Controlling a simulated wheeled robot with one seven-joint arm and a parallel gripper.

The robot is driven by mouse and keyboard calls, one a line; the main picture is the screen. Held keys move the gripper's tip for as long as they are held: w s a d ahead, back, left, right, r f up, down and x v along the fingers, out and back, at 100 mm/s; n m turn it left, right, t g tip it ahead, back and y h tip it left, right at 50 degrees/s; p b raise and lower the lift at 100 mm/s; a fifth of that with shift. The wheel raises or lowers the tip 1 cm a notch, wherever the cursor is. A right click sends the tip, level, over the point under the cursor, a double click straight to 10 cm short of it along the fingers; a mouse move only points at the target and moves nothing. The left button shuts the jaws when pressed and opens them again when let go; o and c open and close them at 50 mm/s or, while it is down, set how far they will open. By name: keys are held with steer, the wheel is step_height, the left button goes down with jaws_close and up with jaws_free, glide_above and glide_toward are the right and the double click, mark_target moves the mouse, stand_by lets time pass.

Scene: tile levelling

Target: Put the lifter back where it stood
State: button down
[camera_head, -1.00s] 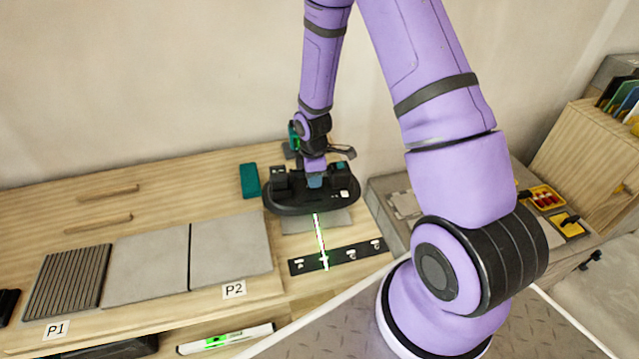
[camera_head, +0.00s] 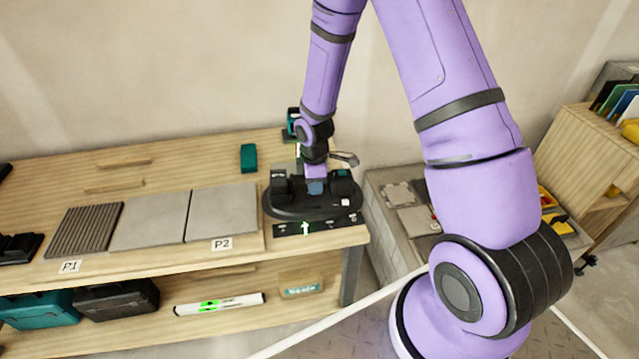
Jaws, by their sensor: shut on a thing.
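The lifter (camera_head: 284,207) is a black oval tool with a raised handle and blocks on top, at the right end of the wooden bench (camera_head: 150,176). My gripper (camera_head: 315,184) is shut on its handle from above. The lifter looks level; I cannot tell whether its base touches the bench or hangs just above.
Two grey tiles (camera_head: 222,209) and a ribbed dark plate (camera_head: 85,230) lie left of the lifter, by labels P1 and P2. A teal block (camera_head: 248,157) lies behind. Cases and a level (camera_head: 220,304) are on the lower shelf. A low grey surface (camera_head: 395,215) stands right.

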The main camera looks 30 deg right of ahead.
steer(key=shift+s+r, duration=0.1)
steer(key=shift+s, duration=0.1)
steer(key=shift+s+a+r, duration=0.1)
steer(key=shift+s+r, duration=0.1)
steer(key=shift+r, duration=2.75)
